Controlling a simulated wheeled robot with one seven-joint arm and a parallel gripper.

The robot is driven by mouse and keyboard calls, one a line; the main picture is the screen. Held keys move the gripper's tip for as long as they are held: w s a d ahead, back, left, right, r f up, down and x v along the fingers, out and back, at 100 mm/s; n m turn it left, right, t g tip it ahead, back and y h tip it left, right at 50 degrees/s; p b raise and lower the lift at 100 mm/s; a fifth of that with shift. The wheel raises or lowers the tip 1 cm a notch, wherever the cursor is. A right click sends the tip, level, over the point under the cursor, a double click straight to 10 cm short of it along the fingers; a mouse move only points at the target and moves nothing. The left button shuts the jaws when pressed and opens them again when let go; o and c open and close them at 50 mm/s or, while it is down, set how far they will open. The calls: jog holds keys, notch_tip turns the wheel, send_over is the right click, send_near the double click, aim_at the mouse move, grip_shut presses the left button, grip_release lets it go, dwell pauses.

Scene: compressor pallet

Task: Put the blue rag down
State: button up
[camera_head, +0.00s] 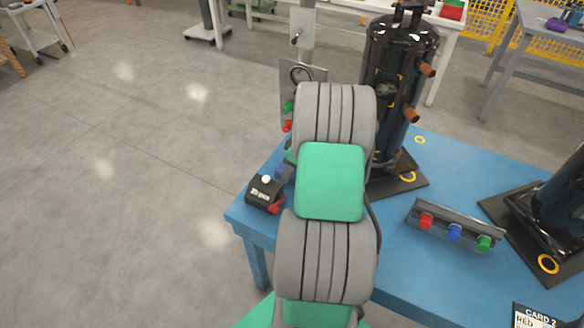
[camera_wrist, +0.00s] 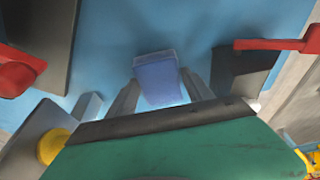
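The blue rag (camera_wrist: 158,78) shows in the wrist view as a small folded blue-violet block. It sits between the two fingers of my gripper (camera_wrist: 160,90), which press close on both sides of it. The blue table top (camera_wrist: 110,40) lies beyond it; I cannot tell whether the rag touches the table. In the head view my arm hides the gripper and most of the rag's surroundings. A small blue patch shows left of my arm there, beside the black box.
A black box with a red lever (camera_head: 264,192) stands at the blue table's (camera_head: 400,262) left corner. A tall black compressor (camera_head: 385,75) stands behind my arm. A rack with red, blue and green caps (camera_head: 455,229) is to the right. Another black unit (camera_head: 560,205) stands farther right.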

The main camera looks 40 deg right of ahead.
jog(key=o, duration=0.4)
jog(key=shift+c, duration=0.2)
jog(key=shift+f, duration=0.25)
jog(key=v, duration=0.8)
jog(key=shift+w+a+r, duration=0.1)
jog(key=shift+w+a, duration=0.05)
jog(key=shift+m, duration=0.3)
jog(key=a+r, duration=0.1)
jog(key=a, duration=0.2)
jog(key=w+a+r, duration=0.1)
jog(key=a, duration=0.3)
jog(key=a+r, duration=0.2)
jog(key=a, duration=0.1)
jog(key=shift+w+a, duration=0.3)
jog(key=s+a+m, duration=0.1)
jog(key=s+a, duration=0.3)
jog(key=a, duration=0.3)
jog(key=s+a+r+m, duration=0.1)
jog(key=s+a, duration=0.2)
jog(key=a, duration=0.4)
jog(key=s+a+r+m+h, duration=0.1)
jog(key=s+a, duration=0.3)
jog(key=a, duration=0.3)
jog(key=shift+s+g, duration=0.3)
jog(key=shift+s, duration=0.1)
